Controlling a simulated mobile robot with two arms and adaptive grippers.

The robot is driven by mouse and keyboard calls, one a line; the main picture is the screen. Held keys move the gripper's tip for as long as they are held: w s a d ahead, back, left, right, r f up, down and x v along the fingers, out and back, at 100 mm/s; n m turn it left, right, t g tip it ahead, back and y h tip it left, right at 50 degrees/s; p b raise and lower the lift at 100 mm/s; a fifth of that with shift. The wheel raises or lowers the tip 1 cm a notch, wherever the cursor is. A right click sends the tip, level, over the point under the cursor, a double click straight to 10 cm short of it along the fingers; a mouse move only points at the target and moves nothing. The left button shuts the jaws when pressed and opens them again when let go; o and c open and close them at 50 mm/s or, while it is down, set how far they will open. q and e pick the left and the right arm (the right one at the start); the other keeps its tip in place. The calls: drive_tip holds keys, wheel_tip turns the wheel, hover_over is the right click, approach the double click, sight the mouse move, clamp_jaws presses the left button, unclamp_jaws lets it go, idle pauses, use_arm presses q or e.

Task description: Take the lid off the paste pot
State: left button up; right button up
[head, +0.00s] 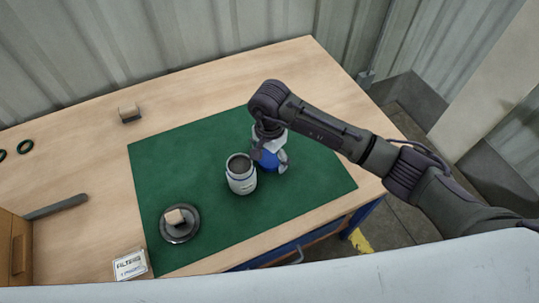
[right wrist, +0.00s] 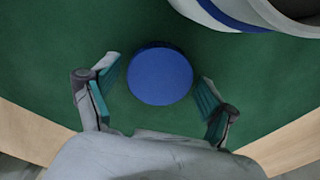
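The paste pot (head: 241,184) is a pale, round pot standing upright on the green mat, its top open and dark grey inside. In the right wrist view its pale side with a blue band (right wrist: 236,20) shows at the top right. A round blue lid (head: 268,160) is beside the pot, off it; in the right wrist view the lid (right wrist: 160,76) shows as a flat blue disc over the mat. My right gripper (right wrist: 160,88) is open, with a finger on either side of the lid and green showing in the gaps. My left gripper is out of view.
The green mat (head: 165,165) is clear at its upper left. A dark round dish (head: 181,236) holding a pale block stands at its lower left, near a labelled box (head: 130,265). A grey bar (head: 57,207), green rings (head: 25,146) and a small block (head: 130,114) lie on the table.

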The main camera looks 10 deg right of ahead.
sight(269, 159)
drive_tip(key=shift+r, duration=0.1)
drive_tip(key=shift+r, duration=0.2)
wheel_tip(269, 159, up, 12)
drive_tip(key=b, duration=0.2)
drive_tip(key=shift+f, duration=0.15)
